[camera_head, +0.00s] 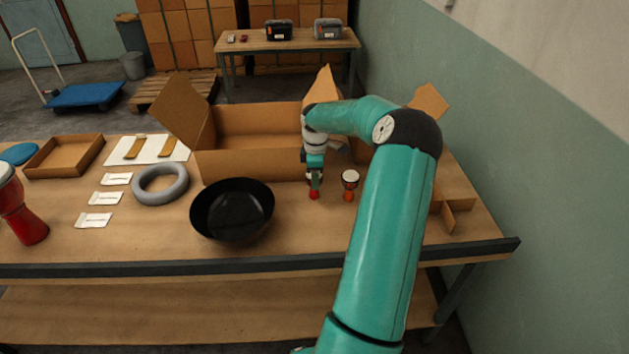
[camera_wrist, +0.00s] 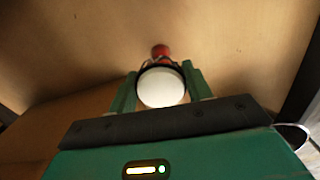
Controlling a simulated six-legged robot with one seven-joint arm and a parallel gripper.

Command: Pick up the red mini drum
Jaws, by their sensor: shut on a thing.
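The red mini drum (camera_head: 314,194) stands at my gripper on the workbench, in front of the open cardboard box. In the head view my gripper (camera_head: 314,180) points down over it and hides its upper part. In the wrist view the drum's white head (camera_wrist: 161,87) lies between the two green fingers of my gripper (camera_wrist: 160,90), and its red foot (camera_wrist: 160,51) shows beyond. The fingers are shut on the drum. I cannot tell whether its foot touches the table. A second small drum, orange-red with a pale head (camera_head: 349,184), stands just to the right, apart from my gripper.
A large open cardboard box (camera_head: 250,165) is behind my gripper. A black bowl (camera_head: 232,210) and a grey ring (camera_head: 160,184) are to the left. A large red drum (camera_head: 22,215) stands at the far left. Cardboard dividers (camera_head: 455,195) lie at the right.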

